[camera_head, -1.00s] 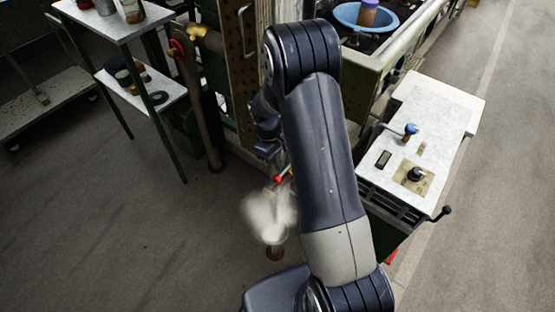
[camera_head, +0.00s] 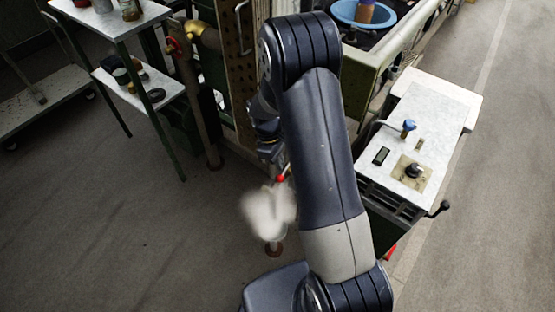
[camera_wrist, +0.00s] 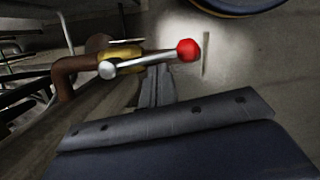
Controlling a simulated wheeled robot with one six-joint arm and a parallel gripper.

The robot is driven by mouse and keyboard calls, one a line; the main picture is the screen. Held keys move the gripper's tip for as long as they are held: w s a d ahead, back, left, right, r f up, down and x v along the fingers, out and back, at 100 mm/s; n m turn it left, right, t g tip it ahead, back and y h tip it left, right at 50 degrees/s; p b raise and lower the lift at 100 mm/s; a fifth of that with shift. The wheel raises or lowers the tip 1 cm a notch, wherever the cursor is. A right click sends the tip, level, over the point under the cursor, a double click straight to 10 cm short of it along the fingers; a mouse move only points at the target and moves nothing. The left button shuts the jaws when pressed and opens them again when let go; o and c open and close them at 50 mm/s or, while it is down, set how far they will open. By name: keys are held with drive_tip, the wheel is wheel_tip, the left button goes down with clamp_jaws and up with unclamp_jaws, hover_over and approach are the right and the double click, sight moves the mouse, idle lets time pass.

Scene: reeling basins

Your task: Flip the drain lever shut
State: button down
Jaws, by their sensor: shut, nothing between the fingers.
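The drain lever is a thin metal rod with a red ball knob (camera_wrist: 189,50) at its end, seen in the wrist view. It comes off a brass valve (camera_wrist: 122,54) on a brown pipe (camera_wrist: 66,75) and points right. My gripper's shut grey fingers (camera_wrist: 157,84) show just below the lever's rod, close to it; whether they touch it I cannot tell. In the head view the red knob (camera_head: 281,178) shows left of my upper arm, beside the gripper's end. The valve is mostly hidden there.
White steam (camera_head: 268,212) hangs over a floor drain (camera_head: 273,249) below the knob. A shelf table (camera_head: 110,22) stands at left and a control box (camera_head: 425,140) at right. A basin frame (camera_head: 372,75) is behind. The floor at lower left is clear.

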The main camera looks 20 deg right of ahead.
drive_tip(key=n, duration=0.1)
drive_tip(key=s+d+n, duration=0.1)
drive_tip(key=n, duration=0.1)
drive_tip(key=s+n+t, duration=0.1)
drive_tip(key=shift+d+p, duration=0.25)
drive_tip(key=shift+p, duration=0.1)
drive_tip(key=s+d+n+t+p, duration=0.1)
drive_tip(key=d+n+p, duration=0.5)
drive_tip(key=n, duration=0.6)
drive_tip(key=shift+s+t+p, duration=0.2)
drive_tip(key=shift+t+p, duration=0.1)
drive_tip(key=shift+t, duration=0.4)
drive_tip(key=shift+r, duration=0.1)
